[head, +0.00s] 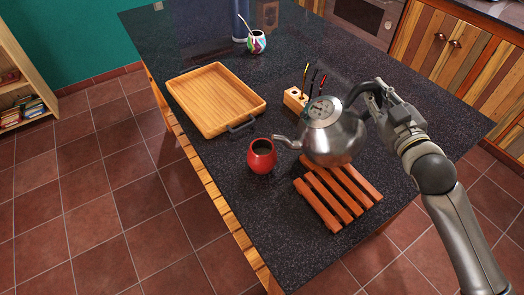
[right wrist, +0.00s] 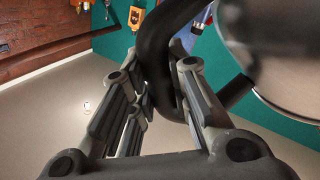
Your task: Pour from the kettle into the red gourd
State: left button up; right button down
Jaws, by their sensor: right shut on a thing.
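The steel kettle (head: 333,138) is held above the wooden slatted trivet, tilted a little, with its spout (head: 287,142) pointing left. My right gripper (head: 378,98) is shut on the kettle's dark handle; the right wrist view shows the handle (right wrist: 160,60) between the fingers and part of the kettle body (right wrist: 285,50). The red gourd (head: 261,157) stands upright on the dark counter, left of and just below the spout tip. The spout tip is close to the gourd's rim; no liquid is visible. My left gripper is not in view.
The slatted trivet (head: 322,212) lies below the kettle. A wooden tray (head: 181,88) lies behind the gourd to the left.

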jog(key=w+d+f+m+b, duration=0.1)
jog(key=d+f+m+b, duration=0.1)
jog(key=d+f+m, duration=0.3)
jog(key=shift+w+d+f, duration=0.25)
jog(key=shift+d+f, duration=0.5)
jog(key=shift+f, duration=0.1)
